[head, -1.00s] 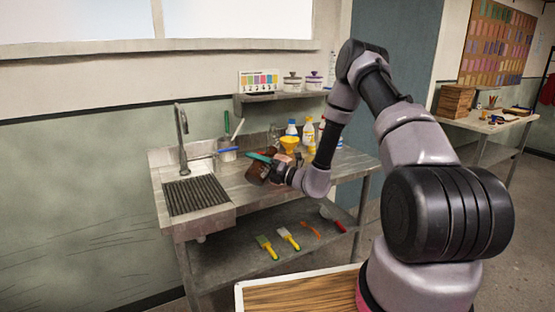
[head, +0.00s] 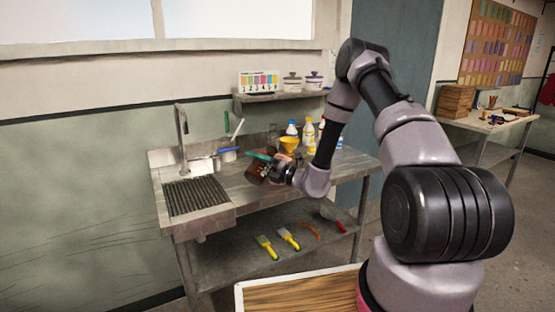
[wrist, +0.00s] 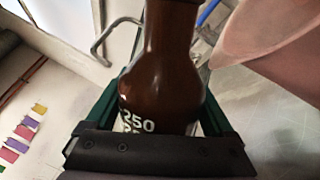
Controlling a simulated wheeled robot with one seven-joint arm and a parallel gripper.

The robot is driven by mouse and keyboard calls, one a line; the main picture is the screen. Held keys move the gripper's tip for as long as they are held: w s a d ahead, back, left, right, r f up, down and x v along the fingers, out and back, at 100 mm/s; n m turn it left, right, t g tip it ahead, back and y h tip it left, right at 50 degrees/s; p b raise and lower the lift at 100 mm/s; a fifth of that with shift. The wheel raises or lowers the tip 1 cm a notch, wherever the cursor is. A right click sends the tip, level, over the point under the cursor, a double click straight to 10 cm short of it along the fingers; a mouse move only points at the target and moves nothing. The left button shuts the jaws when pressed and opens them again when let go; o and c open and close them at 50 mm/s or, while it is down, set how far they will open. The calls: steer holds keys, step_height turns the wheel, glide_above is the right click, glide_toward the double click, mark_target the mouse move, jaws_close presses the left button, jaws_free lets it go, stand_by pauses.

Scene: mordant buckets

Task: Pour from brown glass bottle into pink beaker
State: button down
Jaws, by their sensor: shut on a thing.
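The brown glass bottle (head: 256,171) is held above the steel counter in the head view, tilted. In the wrist view the bottle (wrist: 160,70) shows its neck toward the top edge and part of a white "250" marking. My gripper (head: 268,162) is shut on the bottle's body, with a green finger on either side in the wrist view (wrist: 158,115). The pink beaker (wrist: 275,42) is large at the upper right of the wrist view, beside the bottle neck and cut off by the frame. In the head view the beaker is hard to make out behind my gripper. No flow of liquid is visible.
A yellow funnel (head: 289,144) and several small bottles (head: 308,133) stand behind my gripper. A sink with a tap (head: 182,137) and ribbed drainer (head: 195,197) is at the left. Brushes (head: 266,246) lie on the lower shelf.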

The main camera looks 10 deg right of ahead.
steer(key=shift+r+m, duration=0.5)
steer(key=shift+m, duration=0.1)
stand_by(1.1)
steer(key=shift+w+d+r+m+t, duration=0.2)
steer(key=shift+r+m, duration=0.15)
steer(key=shift+m, duration=0.15)
steer(key=shift+w+d+r+m+t, duration=0.1)
steer(key=shift+w+r+m, duration=0.15)
steer(key=shift+m, duration=0.25)
stand_by(1.4)
steer(key=shift+r+m, duration=0.3)
steer(key=shift+m, duration=0.1)
stand_by(1.3)
steer(key=shift+h, duration=0.3)
steer(key=f+n, duration=0.2)
steer(key=n, duration=0.1)
steer(key=shift+s+a+f+n, duration=0.3)
steer(key=shift+s+f+n, duration=0.1)
steer(key=shift+f+n, duration=0.25)
steer(key=shift+n, duration=0.25)
steer(key=shift+r+g, duration=0.15)
steer(key=shift+g, duration=0.25)
